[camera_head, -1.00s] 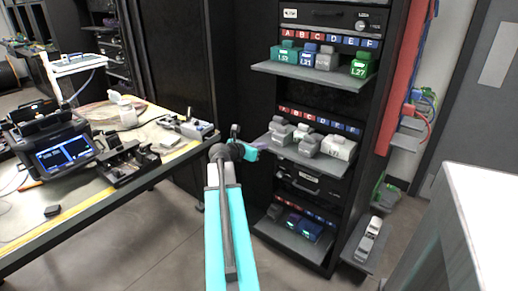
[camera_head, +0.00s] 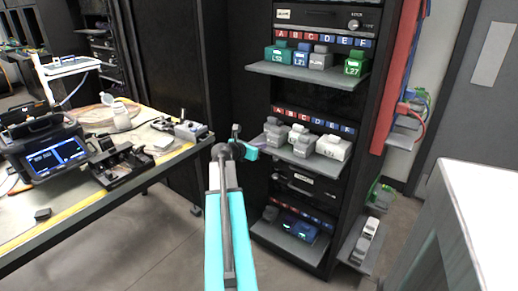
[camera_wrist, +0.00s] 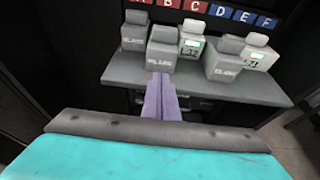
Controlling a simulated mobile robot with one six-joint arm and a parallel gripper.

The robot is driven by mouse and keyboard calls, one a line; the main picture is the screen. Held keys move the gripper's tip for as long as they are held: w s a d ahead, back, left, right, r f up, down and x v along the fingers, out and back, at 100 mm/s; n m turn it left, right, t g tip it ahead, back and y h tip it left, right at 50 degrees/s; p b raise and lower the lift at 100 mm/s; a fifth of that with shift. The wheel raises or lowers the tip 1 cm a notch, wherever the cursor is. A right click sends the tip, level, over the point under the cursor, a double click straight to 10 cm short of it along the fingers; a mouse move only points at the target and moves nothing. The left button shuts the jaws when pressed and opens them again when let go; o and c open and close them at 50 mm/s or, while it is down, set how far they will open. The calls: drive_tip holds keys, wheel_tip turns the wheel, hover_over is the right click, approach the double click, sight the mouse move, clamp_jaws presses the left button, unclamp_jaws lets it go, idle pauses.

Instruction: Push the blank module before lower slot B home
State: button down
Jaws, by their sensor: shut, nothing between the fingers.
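In the wrist view, the grey blank module (camera_wrist: 161,51) before lower slot B stands upright near the shelf's front edge, forward of its neighbour at A. My gripper (camera_wrist: 161,78), with purple fingers, is shut and empty. Its tips are right at the front of this module's lower face; I cannot tell whether they touch. In the head view, my gripper (camera_head: 258,147) is at the left end of the middle shelf (camera_head: 289,157), its fingers mostly hidden.
Another blank (camera_wrist: 135,33) stands at left, and a white module (camera_wrist: 191,40) just right of the B module. A further blank (camera_wrist: 224,60) stands forward, beside a white module (camera_wrist: 258,52). An upper shelf (camera_head: 305,72) hangs above. A workbench (camera_head: 165,160) is at left.

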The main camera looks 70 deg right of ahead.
sight(277, 136)
drive_tip(key=shift+s+d+f+p, duration=0.1)
drive_tip(key=shift+s+d+p, duration=0.45)
drive_tip(key=shift+d, duration=1.45)
drive_tip(key=shift+s+d+f+p, duration=0.15)
drive_tip(key=shift+s+d+p, duration=0.4)
drive_tip(key=shift+d, duration=1.5)
drive_tip(key=shift+s+d+f+p, duration=0.1)
drive_tip(key=shift+s+d+p, duration=0.45)
drive_tip(key=shift+d, duration=1.45)
drive_tip(key=shift+w+a+p, duration=0.15)
drive_tip(key=shift+w+a, duration=0.2)
drive_tip(key=shift+a, duration=0.95)
drive_tip(key=shift+w+a+p, duration=0.2)
drive_tip(key=shift+w+a, duration=0.2)
drive_tip(key=shift+a, duration=0.95)
drive_tip(key=shift+w+a+p, duration=0.15)
drive_tip(key=shift+w+a, duration=0.2)
drive_tip(key=shift+a, duration=0.95)
